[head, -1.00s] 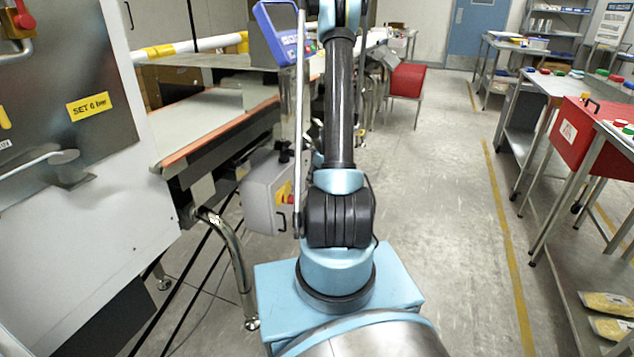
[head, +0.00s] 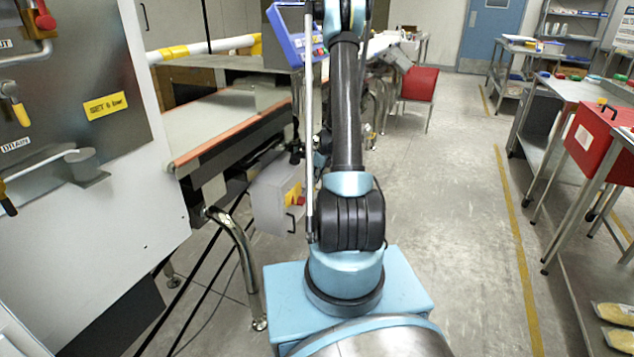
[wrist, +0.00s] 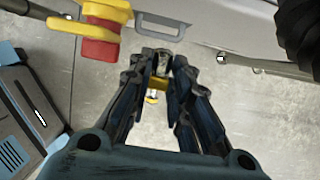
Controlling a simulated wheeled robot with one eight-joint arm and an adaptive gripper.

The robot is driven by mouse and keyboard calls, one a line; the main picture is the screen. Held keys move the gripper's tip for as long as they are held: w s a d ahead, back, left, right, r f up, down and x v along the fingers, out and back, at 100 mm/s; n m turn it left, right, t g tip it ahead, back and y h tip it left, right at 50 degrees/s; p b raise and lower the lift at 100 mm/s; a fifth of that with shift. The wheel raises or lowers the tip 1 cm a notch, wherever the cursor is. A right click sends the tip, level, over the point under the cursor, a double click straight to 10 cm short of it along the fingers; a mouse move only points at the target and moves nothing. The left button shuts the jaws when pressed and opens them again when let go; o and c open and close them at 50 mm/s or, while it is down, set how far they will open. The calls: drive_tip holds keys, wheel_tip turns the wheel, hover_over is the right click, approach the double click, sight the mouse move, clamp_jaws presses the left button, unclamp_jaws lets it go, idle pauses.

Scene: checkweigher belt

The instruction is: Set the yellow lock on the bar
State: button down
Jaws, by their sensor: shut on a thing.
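My gripper (wrist: 161,62) shows in the wrist view with its fingers closed around a small yellow thing, which looks like the yellow lock (wrist: 158,85). The fingers cover much of it; a little bright metal and more yellow show just below. In the head view my own arm hides the gripper and the lock. A red and yellow switch (wrist: 101,30) lies up and left of the gripper in the wrist view, apart from it. It also shows on a grey box (head: 266,207) under the conveyor in the head view. I cannot tell which part is the bar.
A grey handle (wrist: 165,24) lies just beyond the fingertips in the wrist view. A metal rod (wrist: 262,67) runs at the right. The conveyor (head: 215,115) and a white cabinet (head: 135,205) stand left in the head view.

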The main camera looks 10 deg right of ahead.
drive_tip(key=shift+w+a, duration=0.55)
drive_tip(key=shift+a, duration=0.2)
drive_tip(key=shift+w+a, duration=0.5)
drive_tip(key=shift+a, duration=0.2)
drive_tip(key=shift+w+a+r, duration=0.1)
drive_tip(key=shift+w, duration=0.05)
drive_tip(key=shift+f, duration=2.3)
drive_tip(key=c, duration=1.4)
unclamp_jaws()
